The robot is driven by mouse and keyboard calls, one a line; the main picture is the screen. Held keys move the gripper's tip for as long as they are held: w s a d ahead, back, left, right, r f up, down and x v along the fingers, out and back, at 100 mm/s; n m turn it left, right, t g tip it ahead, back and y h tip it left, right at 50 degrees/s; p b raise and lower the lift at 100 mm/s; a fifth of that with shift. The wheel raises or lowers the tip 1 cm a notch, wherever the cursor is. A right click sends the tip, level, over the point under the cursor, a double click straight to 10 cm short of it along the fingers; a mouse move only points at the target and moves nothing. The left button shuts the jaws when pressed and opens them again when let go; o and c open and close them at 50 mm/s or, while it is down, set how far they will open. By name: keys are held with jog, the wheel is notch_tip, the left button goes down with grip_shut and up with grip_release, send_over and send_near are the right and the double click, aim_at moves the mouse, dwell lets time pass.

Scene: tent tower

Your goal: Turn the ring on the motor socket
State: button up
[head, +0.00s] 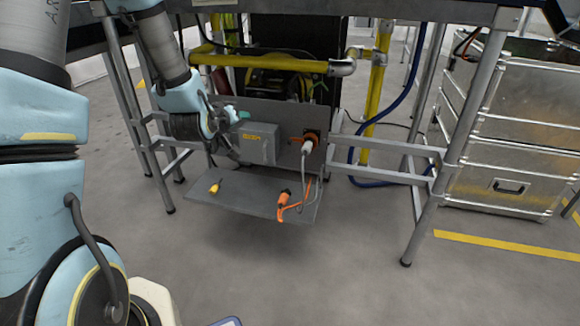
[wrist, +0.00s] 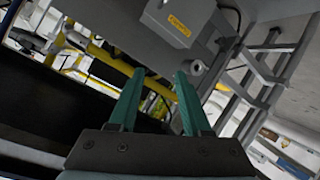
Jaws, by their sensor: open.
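My gripper (head: 243,115) is at the upper left of a grey box with a yellow label (head: 255,145), in front of the grey panel. Its two green fingers (wrist: 160,72) are apart with nothing held between them. In the wrist view, a small round pale grey fitting (wrist: 197,68) shows on the panel just beyond the right fingertip; I cannot tell whether it is the motor socket or its ring. The box (wrist: 178,25) is above it there. An orange socket (head: 311,134) on the panel's right has a pale plug (head: 307,147) with a grey cable.
A grey shelf (head: 240,190) juts out below the panel. A yellow piece (head: 215,187) and an orange connector (head: 285,197) with an orange cable lie on it. Yellow pipes (head: 260,63) run above, table legs flank it, and metal cases (head: 510,140) stand at right.

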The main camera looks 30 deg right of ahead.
aim_at(289, 142)
jog(key=s+d+f+n+t+h+b, duration=0.1)
jog(key=s+d+f+h+b, duration=0.15)
jog(key=d+f+b, duration=0.35)
jog(key=s+d+f+t+h+b, duration=0.1)
jog(key=d+f+h+b, duration=0.25)
jog(key=f+b, duration=0.45)
jog(key=shift+y, duration=0.5)
jog(key=x, duration=0.3)
jog(key=b+x, duration=0.1)
jog(key=x, duration=0.3)
jog(key=b+x, duration=0.1)
jog(key=x, duration=0.3)
jog(key=shift+d+r, duration=0.2)
jog(key=shift+r, duration=0.1)
jog(key=shift+a+f, duration=0.1)
grip_shut()
